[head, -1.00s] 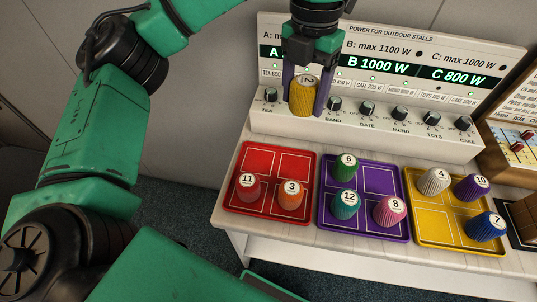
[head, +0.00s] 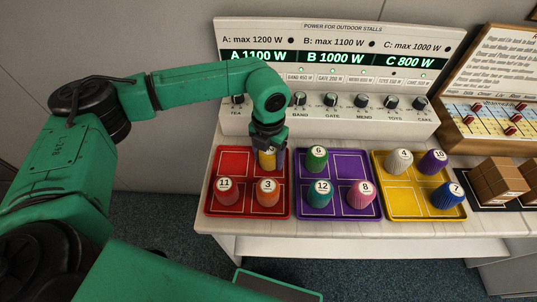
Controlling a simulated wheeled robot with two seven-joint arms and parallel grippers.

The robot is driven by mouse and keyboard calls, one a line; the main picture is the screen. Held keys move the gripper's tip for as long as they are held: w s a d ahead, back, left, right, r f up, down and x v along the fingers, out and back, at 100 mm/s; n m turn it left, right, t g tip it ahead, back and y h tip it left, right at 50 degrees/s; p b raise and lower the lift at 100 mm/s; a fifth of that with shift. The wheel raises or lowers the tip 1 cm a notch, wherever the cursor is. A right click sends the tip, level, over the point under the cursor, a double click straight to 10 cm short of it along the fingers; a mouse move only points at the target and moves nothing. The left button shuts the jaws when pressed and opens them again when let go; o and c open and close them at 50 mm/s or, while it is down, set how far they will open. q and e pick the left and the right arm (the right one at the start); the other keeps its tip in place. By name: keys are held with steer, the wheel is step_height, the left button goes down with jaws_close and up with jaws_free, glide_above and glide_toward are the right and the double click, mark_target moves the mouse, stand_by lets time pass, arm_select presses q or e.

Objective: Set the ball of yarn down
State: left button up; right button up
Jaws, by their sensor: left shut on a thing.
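I cannot tell whether the yarn touches the tray. Yarn 11 (head: 227,191) and yarn 3 (head: 267,192) stand in the red tray's front squares. My right gripper is not in view.
The purple tray (head: 339,164) holds yarns 6, 12 and 8. The yellow tray (head: 400,203) holds yarns 4, 10 and 7. The power panel (head: 340,88) stands behind the trays. Brown boxes (head: 498,180) are at the right. The red tray's back left square is bare.

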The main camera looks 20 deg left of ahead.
mark_target(269, 151)
arm_select(q)
steer(key=shift+f, duration=0.1)
steer(key=o, duration=0.9)
steer(key=shift+f, duration=0.1)
steer(key=o, duration=0.4)
steer(key=shift+o, duration=0.2)
steer(key=shift+r, duration=0.6)
step_height(269, 151, up, 11)
steer(key=shift+r+b, duration=0.15)
steer(key=shift+b, duration=1.05)
